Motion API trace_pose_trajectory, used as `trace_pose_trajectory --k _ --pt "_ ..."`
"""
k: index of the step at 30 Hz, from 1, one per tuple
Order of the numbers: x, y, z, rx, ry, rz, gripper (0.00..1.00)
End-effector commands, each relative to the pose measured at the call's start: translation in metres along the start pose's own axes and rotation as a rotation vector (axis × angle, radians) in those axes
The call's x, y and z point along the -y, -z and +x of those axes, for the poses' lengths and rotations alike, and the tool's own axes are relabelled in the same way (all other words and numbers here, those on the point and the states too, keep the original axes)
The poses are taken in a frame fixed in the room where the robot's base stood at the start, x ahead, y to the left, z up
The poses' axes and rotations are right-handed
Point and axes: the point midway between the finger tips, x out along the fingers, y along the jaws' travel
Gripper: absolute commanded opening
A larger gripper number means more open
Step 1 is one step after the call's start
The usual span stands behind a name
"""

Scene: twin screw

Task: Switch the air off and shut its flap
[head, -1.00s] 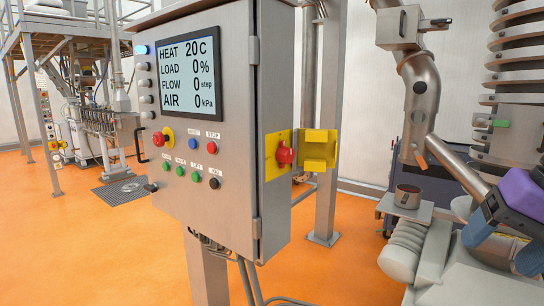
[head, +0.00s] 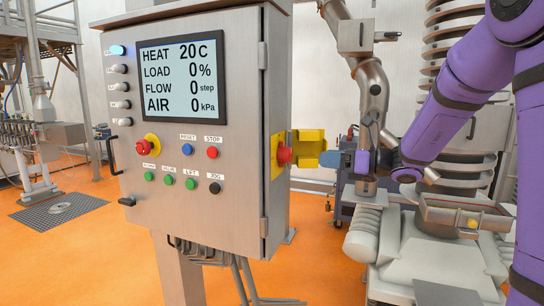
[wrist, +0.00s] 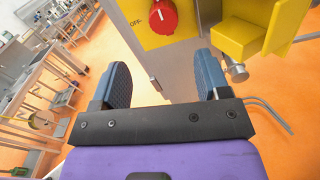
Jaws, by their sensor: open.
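The red knob (head: 285,155) sits on a yellow plate (head: 276,160) on the right side of the grey control cabinet. In the wrist view the knob (wrist: 163,16) is at the top, with an "OFF" label to its left and a white mark on its face. The yellow flap (head: 308,148) stands swung open to the right of the knob; it also shows at upper right in the wrist view (wrist: 245,38). The screen (head: 182,79) reads AIR 0 kPa. My gripper (wrist: 163,78) is open and empty, below the knob in the wrist view and apart from it.
The cabinet front carries a red stop button (head: 145,146) and several small buttons. A curved steel pipe (head: 372,90) and a machine with a metal tray (head: 465,215) stand to the right, close to my arm. Orange floor is open at lower left.

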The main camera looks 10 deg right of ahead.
Motion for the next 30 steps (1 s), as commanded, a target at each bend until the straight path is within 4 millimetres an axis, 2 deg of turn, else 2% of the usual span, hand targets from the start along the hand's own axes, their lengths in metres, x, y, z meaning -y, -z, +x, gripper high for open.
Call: trace_pose_trajectory --k 4,8,15,21,25,30 --pt "0.007 -0.001 0.004 0.022 0.014 0.025 0.69" --pt "0.006 -0.001 0.018 0.020 0.011 0.024 0.69" --pt "0.006 -0.002 0.061 0.019 0.009 0.022 0.69" --pt "0.007 -0.002 0.090 0.019 0.012 0.021 0.69" --pt "0.007 -0.003 0.102 0.019 0.011 0.021 0.69" --pt "0.007 -0.002 0.107 0.018 0.013 0.021 0.69"
